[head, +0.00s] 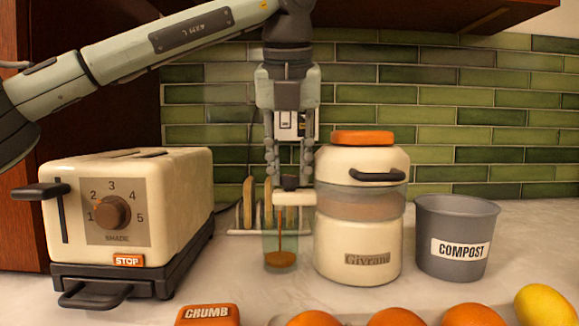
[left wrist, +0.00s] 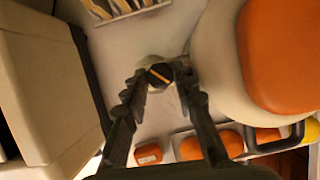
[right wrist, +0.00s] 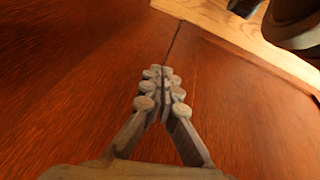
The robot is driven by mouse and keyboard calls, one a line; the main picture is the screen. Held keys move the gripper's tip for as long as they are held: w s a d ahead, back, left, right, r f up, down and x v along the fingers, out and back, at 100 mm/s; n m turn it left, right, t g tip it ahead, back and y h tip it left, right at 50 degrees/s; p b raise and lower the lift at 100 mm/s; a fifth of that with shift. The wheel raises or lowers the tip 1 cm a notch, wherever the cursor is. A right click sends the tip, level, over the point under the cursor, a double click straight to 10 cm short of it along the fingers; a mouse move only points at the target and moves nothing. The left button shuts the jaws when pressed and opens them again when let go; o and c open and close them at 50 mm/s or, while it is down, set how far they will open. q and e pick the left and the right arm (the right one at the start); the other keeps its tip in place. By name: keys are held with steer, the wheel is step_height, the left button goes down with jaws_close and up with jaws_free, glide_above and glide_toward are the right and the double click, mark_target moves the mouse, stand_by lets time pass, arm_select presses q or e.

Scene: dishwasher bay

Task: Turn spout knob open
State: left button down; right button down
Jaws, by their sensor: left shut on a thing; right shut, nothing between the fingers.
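The spout knob (head: 289,182) is small and black, on top of the cream spout (head: 294,198) at the left side of the cream dispenser (head: 358,250). My left gripper (head: 289,178) points down and is shut on the knob from both sides. In the left wrist view the knob (left wrist: 159,75) shows a yellow-orange stripe lying diagonally between the fingertips. A thin brown stream runs from the spout into a clear glass (head: 281,240), with brown liquid at its bottom. My right gripper (right wrist: 162,72) is shut and empty before red-brown wood, outside the head view.
A cream toaster (head: 130,210) stands left of the glass. A rack (head: 240,232) with bread slices is behind. A grey compost bin (head: 455,240) stands right of the dispenser. An orange crumb box (head: 208,315) and oranges (head: 396,317) line the front.

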arm_select(q)
steer(key=c, duration=1.2)
jaws_free()
steer(key=shift+v, duration=4)
steer(key=shift+a, duration=0.15)
